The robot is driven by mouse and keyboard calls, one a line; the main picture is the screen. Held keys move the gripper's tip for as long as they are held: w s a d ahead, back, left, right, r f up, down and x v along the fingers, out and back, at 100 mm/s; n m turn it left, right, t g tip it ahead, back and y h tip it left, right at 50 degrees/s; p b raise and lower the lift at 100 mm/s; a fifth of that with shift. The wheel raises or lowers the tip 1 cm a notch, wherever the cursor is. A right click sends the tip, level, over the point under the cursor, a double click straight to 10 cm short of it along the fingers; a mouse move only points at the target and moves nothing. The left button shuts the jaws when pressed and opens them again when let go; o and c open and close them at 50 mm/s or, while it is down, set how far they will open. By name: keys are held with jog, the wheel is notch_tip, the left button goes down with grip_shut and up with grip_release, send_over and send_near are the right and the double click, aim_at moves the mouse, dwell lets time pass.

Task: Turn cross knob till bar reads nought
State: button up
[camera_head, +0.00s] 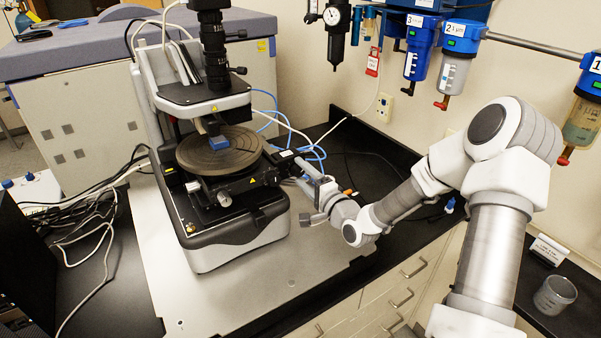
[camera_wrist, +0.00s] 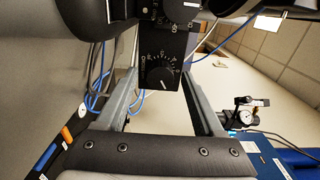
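The stylus profiler (camera_head: 235,225) stands on a light grey plate with a round dark stage. A black block (camera_head: 284,156) sticks out from the stage's right side, close to my gripper (camera_head: 306,178). In the wrist view a black panel (camera_wrist: 152,51) carries a round dark knob (camera_wrist: 162,77) with pale marks around it; the marks are too small to read. My gripper (camera_wrist: 160,80) is open, with its two grey fingers apart on either side of the knob and no contact visible. I cannot make out a bar reading.
A silver front knob (camera_head: 224,199) sits low on the profiler. Blue tubes and white cables (camera_head: 290,125) run behind the block. Blue filter housings (camera_head: 421,45) and a gauge (camera_head: 333,16) hang on the wall. A glass beaker (camera_head: 554,295) stands at the lower right.

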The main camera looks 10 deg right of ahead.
jog(key=v, duration=0.8)
dwell(0.4)
jog(key=shift+s, duration=0.1)
